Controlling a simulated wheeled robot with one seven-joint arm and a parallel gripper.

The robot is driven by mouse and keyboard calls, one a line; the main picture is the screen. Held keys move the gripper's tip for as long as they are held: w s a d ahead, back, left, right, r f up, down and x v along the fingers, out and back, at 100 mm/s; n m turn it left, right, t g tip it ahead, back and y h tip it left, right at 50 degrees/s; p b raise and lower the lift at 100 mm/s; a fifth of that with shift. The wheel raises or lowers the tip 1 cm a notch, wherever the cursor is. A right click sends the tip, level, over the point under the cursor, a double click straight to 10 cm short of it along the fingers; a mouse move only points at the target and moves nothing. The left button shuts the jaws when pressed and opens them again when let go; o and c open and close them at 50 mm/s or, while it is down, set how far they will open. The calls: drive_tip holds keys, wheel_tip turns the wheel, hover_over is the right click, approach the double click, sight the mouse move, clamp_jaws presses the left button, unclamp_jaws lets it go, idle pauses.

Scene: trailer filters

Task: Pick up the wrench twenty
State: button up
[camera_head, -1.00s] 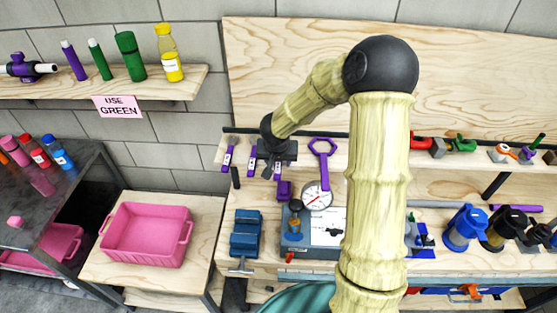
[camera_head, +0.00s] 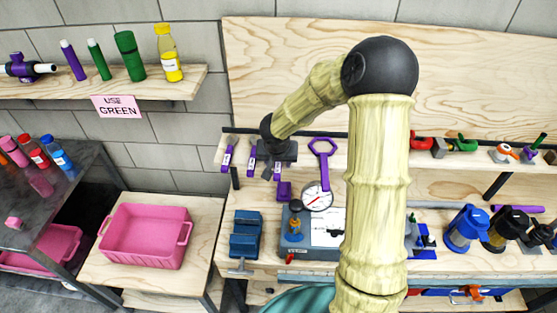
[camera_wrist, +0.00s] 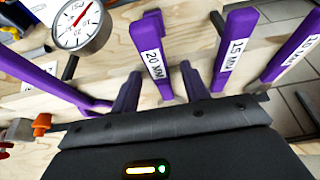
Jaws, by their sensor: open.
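The wrench twenty is purple with a white "20 MM" label. In the wrist view it (camera_wrist: 151,50) stands out between the two dark fingers of my gripper (camera_wrist: 160,90). The fingers are open, one on each side of its lower part, with a gap visible on both sides. In the head view my gripper (camera_head: 278,155) is over the wrench row on the back ledge. The wrench twenty (camera_head: 277,171) shows only partly there, just below the gripper. Its lower end is hidden by the gripper body in the wrist view.
Two more labelled purple wrenches (camera_wrist: 231,50) (camera_wrist: 292,48) stand to its right in the wrist view. A blue vise (camera_head: 245,235) sits below.

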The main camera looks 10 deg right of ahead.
sight(278, 164)
clamp_jaws()
drive_tip(key=shift+r+p, duration=0.2)
drive_tip(key=shift+p, duration=0.15)
drive_tip(key=shift+r+p, duration=0.35)
wheel_tip(278, 164, up, 10)
drive_tip(key=shift+f, duration=0.25)
idle(0.4)
